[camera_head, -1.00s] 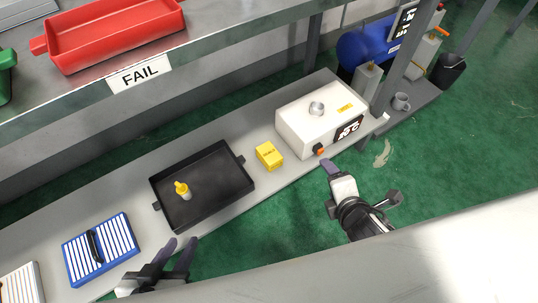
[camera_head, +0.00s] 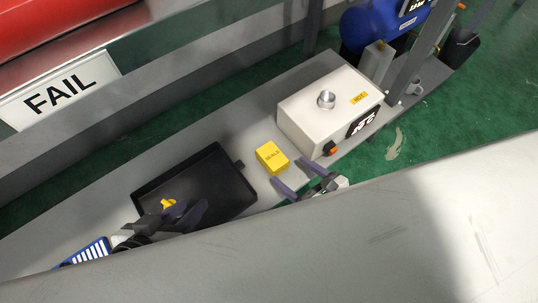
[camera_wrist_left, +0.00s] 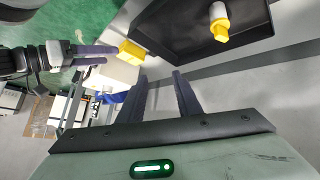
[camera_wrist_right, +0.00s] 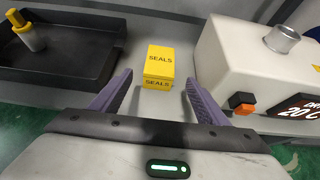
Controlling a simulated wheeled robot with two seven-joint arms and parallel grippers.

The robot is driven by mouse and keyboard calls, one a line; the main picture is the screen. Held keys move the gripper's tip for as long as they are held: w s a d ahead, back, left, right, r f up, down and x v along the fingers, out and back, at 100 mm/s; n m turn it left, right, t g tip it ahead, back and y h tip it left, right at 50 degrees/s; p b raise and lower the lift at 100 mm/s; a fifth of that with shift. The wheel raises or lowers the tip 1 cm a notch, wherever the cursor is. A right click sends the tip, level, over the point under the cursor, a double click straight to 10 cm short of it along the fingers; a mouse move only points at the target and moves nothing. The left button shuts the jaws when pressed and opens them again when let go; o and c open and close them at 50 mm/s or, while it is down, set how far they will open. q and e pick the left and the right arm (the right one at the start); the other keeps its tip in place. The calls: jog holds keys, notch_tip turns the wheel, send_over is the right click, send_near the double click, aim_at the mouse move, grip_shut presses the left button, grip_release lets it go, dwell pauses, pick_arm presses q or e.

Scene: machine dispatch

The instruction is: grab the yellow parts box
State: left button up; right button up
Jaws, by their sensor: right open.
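The yellow parts box (camera_head: 271,157) stands on the grey bench between the black tray and the white machine. In the right wrist view the box (camera_wrist_right: 158,67), marked SEALS, sits upright just beyond and between the fingertips. My right gripper (camera_head: 286,170) is open and empty, with its fingers pointing at the box's near side. In the left wrist view the box (camera_wrist_left: 131,52) is partly beside the right gripper's fingers (camera_wrist_left: 108,54). My left gripper (camera_head: 190,208) is over the black tray, its fingers parted with nothing between them (camera_wrist_left: 159,76).
The black tray (camera_head: 225,170) holds a yellow-capped bottle (camera_wrist_right: 28,31), left of the box. The white machine (camera_head: 318,108) with an orange knob stands close on the right. A blue striped case (camera_head: 88,252) lies at lower left. A red bin (camera_head: 50,22) is on the upper shelf.

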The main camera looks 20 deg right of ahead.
aim_at(272, 158)
jog(key=x, duration=0.2)
jog(key=b+x, duration=0.1)
jog(key=x, duration=0.1)
jog(key=shift+w+f+b, duration=0.2)
jog(key=shift+f+b, duration=0.1)
jog(key=shift+f, duration=0.15)
jog(key=b+x, duration=0.2)
jog(key=x, duration=0.3)
jog(key=shift+w+a, duration=0.25)
jog(key=shift+w, duration=0.05)
jog(key=shift+w+a+f+b, duration=0.1)
jog(key=shift+w+f+b, duration=0.05)
jog(key=shift+w+b, duration=0.15)
pick_arm(q)
jog(key=d+r+h, duration=0.1)
jog(key=w+d+r+t, duration=0.1)
jog(key=r, duration=0.1)
jog(key=shift+d+h, duration=0.3)
jog(key=shift+h, duration=0.1)
pick_arm(e)
jog(key=c, duration=1.2)
